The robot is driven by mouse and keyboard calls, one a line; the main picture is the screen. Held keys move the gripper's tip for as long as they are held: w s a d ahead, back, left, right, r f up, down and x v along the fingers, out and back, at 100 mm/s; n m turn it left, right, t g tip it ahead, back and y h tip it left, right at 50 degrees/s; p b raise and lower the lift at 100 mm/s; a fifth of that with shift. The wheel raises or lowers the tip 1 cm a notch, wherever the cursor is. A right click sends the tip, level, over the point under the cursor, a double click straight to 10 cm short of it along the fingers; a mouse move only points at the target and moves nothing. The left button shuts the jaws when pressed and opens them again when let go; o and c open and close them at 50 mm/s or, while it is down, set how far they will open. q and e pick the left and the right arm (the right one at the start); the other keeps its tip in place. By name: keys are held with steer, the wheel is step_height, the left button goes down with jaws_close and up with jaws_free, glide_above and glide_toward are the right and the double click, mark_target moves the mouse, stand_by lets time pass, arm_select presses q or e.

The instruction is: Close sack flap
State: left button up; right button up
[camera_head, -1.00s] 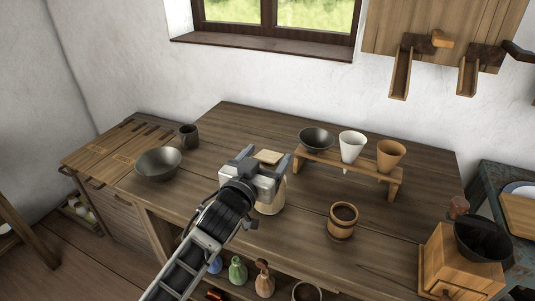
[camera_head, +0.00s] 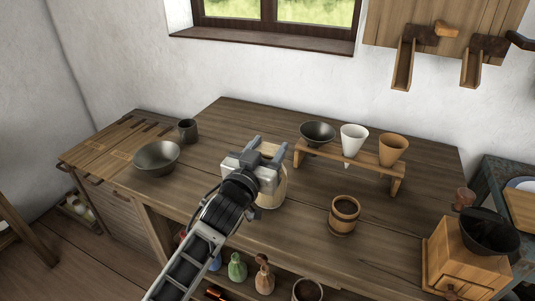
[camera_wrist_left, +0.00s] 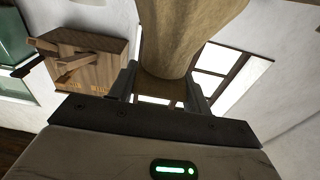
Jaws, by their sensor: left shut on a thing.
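The sack (camera_head: 273,196) is a pale beige, rounded thing standing on the wooden table, mostly hidden behind my left gripper. My left gripper (camera_head: 266,149) is over the top of the sack, with its two grey fingers pointing away toward the wall. In the left wrist view the tan cloth of the sack (camera_wrist_left: 188,35) fills the top middle, its narrow end between the fingers. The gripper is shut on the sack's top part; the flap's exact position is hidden. My right gripper is not in view.
A wooden stand (camera_head: 355,162) with a dark bowl and two cones is right of the gripper. A wooden cup (camera_head: 343,216) stands nearer, and a grinder (camera_head: 466,255) at the right edge. A grey bowl (camera_head: 157,158) and a dark mug (camera_head: 188,131) stand left.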

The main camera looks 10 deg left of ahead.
arm_select(q)
steer(key=shift+f+b, duration=0.35)
steer(key=shift+f, duration=0.05)
steer(key=shift+r+t, duration=0.3)
steer(key=o, duration=1)
steer(key=b+v, duration=0.1)
steer(key=v, duration=1.5)
steer(key=shift+a+f, duration=0.1)
